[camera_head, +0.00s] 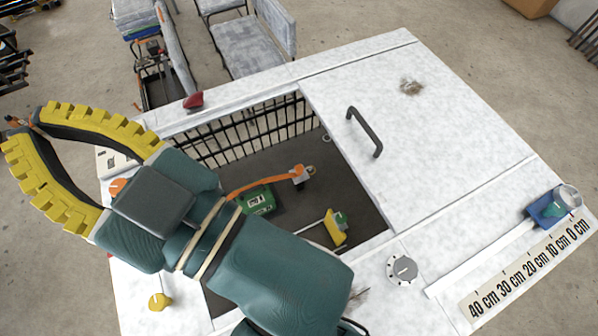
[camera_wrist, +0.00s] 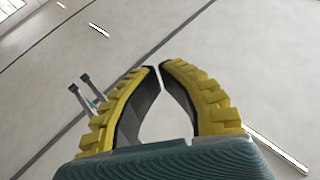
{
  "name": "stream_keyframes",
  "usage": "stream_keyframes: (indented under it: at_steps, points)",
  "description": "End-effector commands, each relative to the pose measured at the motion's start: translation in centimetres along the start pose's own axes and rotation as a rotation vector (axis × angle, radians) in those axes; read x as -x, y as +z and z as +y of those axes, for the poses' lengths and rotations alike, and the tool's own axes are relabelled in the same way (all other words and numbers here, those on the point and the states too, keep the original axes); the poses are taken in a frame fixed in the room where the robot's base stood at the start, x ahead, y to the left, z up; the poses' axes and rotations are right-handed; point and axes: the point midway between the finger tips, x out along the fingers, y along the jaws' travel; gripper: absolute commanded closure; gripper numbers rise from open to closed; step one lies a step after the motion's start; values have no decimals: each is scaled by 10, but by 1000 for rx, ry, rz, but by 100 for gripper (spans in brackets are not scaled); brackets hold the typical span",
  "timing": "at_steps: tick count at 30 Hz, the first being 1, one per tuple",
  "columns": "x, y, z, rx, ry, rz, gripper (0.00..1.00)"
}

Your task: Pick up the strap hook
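In the head view, an orange strap (camera_head: 262,183) runs across the dark recess of the white bench. Its end piece (camera_head: 298,175), near the recess's right side, looks like the strap hook; its exact shape is too small to tell. My own arm hides the strap's left end. My gripper (camera_head: 36,124) has yellow ribbed fingers and points to the upper left, well away from the strap. In the wrist view my gripper (camera_wrist: 158,67) has its fingertips almost together, with nothing seen between them. The strap is not in the wrist view.
The recess holds a green box (camera_head: 257,201) and a yellow-green part (camera_head: 335,227) on a rod. A black grille (camera_head: 245,130) lines its back. A white lid with a dark handle (camera_head: 364,131) covers the right side. A dial (camera_head: 402,269) and a ruler (camera_head: 528,270) are at the front right.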

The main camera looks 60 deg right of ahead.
Motion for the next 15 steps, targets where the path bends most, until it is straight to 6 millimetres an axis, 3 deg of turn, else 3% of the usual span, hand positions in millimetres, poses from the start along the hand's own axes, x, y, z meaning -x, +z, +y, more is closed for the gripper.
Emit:
stream_keyframes:
  at_steps: [7,15]
  points:
    - [0,0,0,0,0,0,100]
    - [0,0,0,0,0,0,47]
